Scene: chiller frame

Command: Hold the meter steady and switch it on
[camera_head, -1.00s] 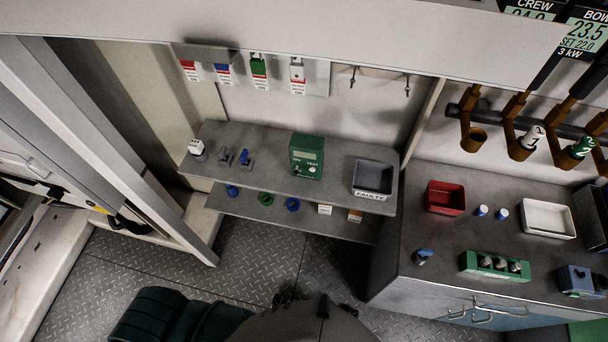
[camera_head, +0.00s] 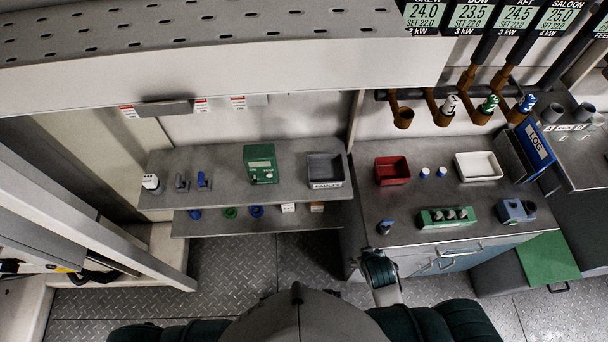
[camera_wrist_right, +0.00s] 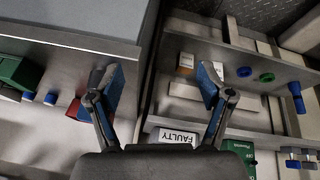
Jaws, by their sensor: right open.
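The meter, a green box with a small display (camera_head: 260,164), stands on the upper grey shelf between the blue valve-like parts and the grey FAULTY bin. Part of a green box beside the FAULTY label, likely the meter (camera_wrist_right: 240,150), shows at the bottom of the right wrist view, partly hidden by my gripper's body. My right gripper (camera_wrist_right: 165,85) is open and empty, its two blue-padded fingers wide apart. In the head view my right gripper (camera_head: 376,264) is low at the cabinet's front edge, right of and apart from the meter. My left gripper is not in view.
The FAULTY bin (camera_head: 325,170) stands right of the meter. A red bin (camera_head: 392,170), a white tray (camera_head: 479,166) and a green holder (camera_head: 446,217) sit on the right counter. A lower shelf (camera_head: 330,217) juts out below. Shelf space in front of the meter is clear.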

